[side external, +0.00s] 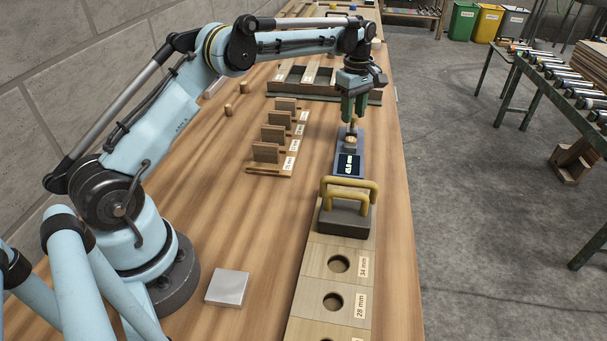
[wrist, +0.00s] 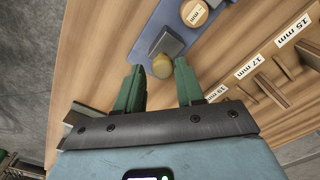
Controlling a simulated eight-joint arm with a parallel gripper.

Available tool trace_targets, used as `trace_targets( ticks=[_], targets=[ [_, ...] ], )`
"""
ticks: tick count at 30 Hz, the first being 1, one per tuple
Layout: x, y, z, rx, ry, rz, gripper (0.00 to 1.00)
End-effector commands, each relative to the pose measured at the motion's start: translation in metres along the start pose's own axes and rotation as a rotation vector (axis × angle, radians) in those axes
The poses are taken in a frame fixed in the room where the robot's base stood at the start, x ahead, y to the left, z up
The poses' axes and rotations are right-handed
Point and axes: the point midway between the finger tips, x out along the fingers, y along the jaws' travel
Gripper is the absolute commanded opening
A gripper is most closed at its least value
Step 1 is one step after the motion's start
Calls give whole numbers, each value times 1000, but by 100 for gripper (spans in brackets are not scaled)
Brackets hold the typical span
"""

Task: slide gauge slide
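The gauge is a blue-grey plate (side external: 365,150) with a dark display (side external: 348,165) whose figures are too small to read surely; the plate also shows in the wrist view (wrist: 150,38). A grey jaw block (wrist: 166,43) stands on it, with a tan round knob (wrist: 161,67) beside it. A round wooden piece (wrist: 194,12) with a partly cut-off mm label lies on the plate beyond the block. My gripper (side external: 355,117) points down over the gauge's far end. In the wrist view its green fingers (wrist: 158,73) are apart, with the knob between them and visible gaps.
A board (side external: 315,262) with round holes labelled in mm lies in front, with a yellow-handled block (side external: 346,215) at its far end. A metal plate (side external: 227,288) lies near my base. Dark-framed trays (side external: 310,78) are behind.

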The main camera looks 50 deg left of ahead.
Motion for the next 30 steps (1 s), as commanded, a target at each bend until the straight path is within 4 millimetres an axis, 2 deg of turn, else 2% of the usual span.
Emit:
trace_targets(
  ticks=[1,2,13,24,30],
  targets=[
    [0,0,1,1,-1,-1,46],
    [0,0,1,1,-1,-2,51],
    [-5,-1,2,2,-3,-4,51],
    [-56,0,1,2,-3,-4,51],
    [-71,0,1,2,-2,-3,51]
  ],
)
